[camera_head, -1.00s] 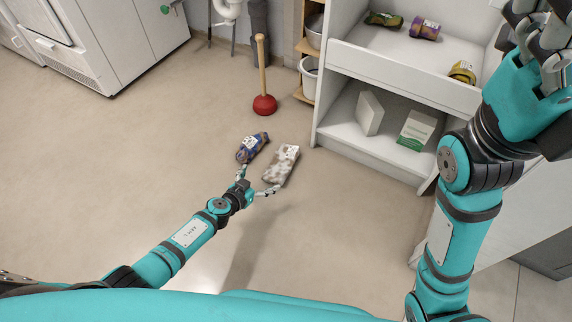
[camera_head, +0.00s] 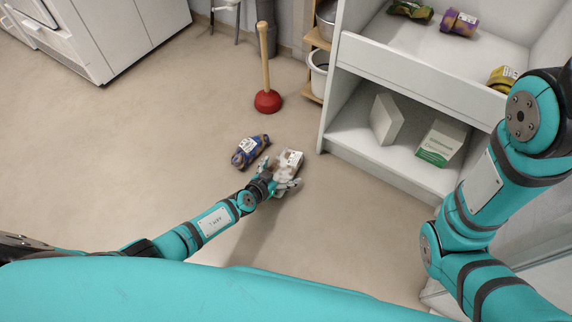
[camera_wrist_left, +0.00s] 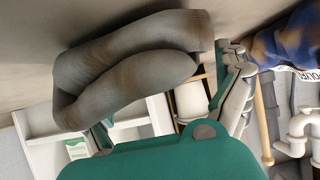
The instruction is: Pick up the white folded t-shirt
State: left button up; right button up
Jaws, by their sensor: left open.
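The white folded t-shirt (camera_head: 292,157) lies on the floor. It is mottled with brownish stains, and my gripper hides its near part. My left gripper (camera_head: 282,180) is open at the near end of the t-shirt. In the left wrist view the folded t-shirt (camera_wrist_left: 130,70) looks grey with brown stains and lies across the opening of the left gripper (camera_wrist_left: 165,95), with a finger on either side. I cannot tell whether the fingers touch it. My right arm rises at the right of the head view, but its gripper is out of the frame.
A blue folded item with a white label (camera_head: 250,150) lies just left of the t-shirt. A red plunger (camera_head: 268,101) stands behind them. A white shelf unit (camera_head: 328,140) holding boxes and rolled items stands to the right. The floor at left is clear.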

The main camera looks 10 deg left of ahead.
pick_arm(q)
jog(key=shift+w+d, duration=0.1)
jog(key=c, duration=1.1)
